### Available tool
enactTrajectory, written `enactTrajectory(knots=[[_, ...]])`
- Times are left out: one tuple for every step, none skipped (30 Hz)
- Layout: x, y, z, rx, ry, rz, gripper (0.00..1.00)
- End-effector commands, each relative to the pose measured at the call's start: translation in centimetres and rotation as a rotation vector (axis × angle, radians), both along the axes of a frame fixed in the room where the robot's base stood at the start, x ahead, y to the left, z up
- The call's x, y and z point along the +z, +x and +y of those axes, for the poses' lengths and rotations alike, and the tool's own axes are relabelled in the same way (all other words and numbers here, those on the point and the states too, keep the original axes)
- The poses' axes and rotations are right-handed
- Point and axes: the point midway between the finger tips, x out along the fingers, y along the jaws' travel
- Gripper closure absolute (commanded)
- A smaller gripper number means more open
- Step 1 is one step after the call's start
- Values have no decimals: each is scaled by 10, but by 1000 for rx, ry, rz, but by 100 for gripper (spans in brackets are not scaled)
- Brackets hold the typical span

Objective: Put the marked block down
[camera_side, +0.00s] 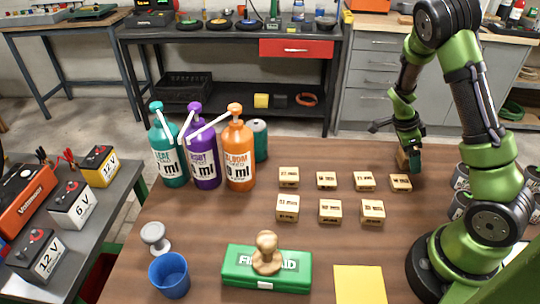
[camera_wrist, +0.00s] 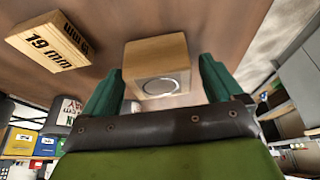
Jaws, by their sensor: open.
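The marked block (camera_wrist: 155,55) is pale wood with a round ring on the face toward the wrist camera. It lies between the two green fingers of my gripper (camera_wrist: 161,80), which are open, with a narrow gap visible on the right side. In the side view my gripper (camera_side: 409,163) is low at the back right of the brown table, with the block (camera_side: 402,158) partly hidden by a finger. I cannot tell whether the block's underside touches the table. A wooden block reading 19 mm (camera_wrist: 48,42) is at the upper left in the wrist view.
Several wooden blocks stand in two rows; the closest one (camera_side: 400,182) is just in front of my gripper. Pump bottles (camera_side: 203,158) stand left, grey cans (camera_side: 460,178) right. A green first aid box (camera_side: 267,278), blue cup (camera_side: 169,276) and yellow sheet (camera_side: 360,284) are in front.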

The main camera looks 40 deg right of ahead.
Motion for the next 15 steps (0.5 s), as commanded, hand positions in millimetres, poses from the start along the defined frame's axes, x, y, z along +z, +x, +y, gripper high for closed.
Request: enactTrajectory(knots=[[3, 0, 0, 0, -1, -2, 7], [5, 2, 1, 1, -1, -2, 7], [9, 3, 2, 1, -1, -3, 7], [13, 5, 3, 3, -2, -4, 7], [18, 6, 5, 3, -2, -4, 7], [25, 8, 7, 3, -2, -6, 7], [31, 10, 9, 5, -1, -7, 7], [37, 12, 10, 5, -2, -6, 7], [45, 15, 13, 5, -2, -8, 7], [51, 16, 15, 5, -1, -7, 7], [58, 18, 16, 5, -1, -7, 7], [66, 21, 19, 5, -1, -7, 7], [72, 22, 21, 5, -1, -7, 7], [77, 24, 22, 4, -1, -7, 7], [84, 26, 24, 4, -1, -5, 7]])
